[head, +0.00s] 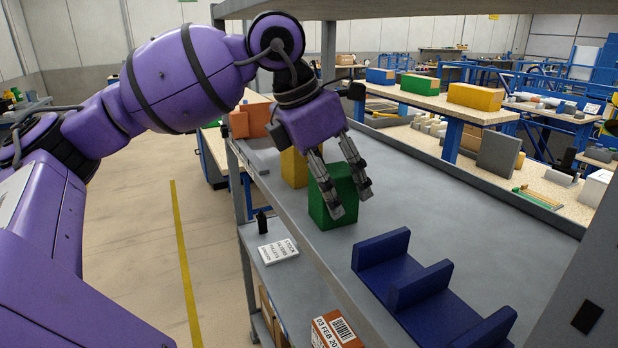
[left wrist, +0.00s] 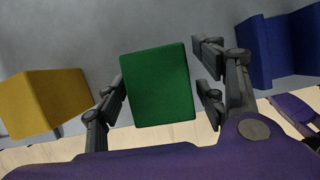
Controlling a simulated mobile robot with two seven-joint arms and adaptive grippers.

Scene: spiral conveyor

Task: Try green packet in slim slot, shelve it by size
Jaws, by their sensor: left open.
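The green packet (head: 332,197) stands upright on the grey shelf, and it also shows in the left wrist view (left wrist: 160,85). My left gripper (head: 353,200) is open, with its fingers on either side of the green packet. In the left wrist view the left gripper (left wrist: 165,95) shows gaps between the fingers and the packet. A blue slotted holder (head: 420,284) with upright dividers sits on the shelf to the right of the packet. Part of the blue holder shows at the right of the left wrist view (left wrist: 288,45).
A yellow packet (head: 292,168) stands just behind and left of the green one, and an orange box (head: 254,120) is farther back. A grey upper shelf (head: 400,8) hangs above. A box (head: 335,332) sits on the level below.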

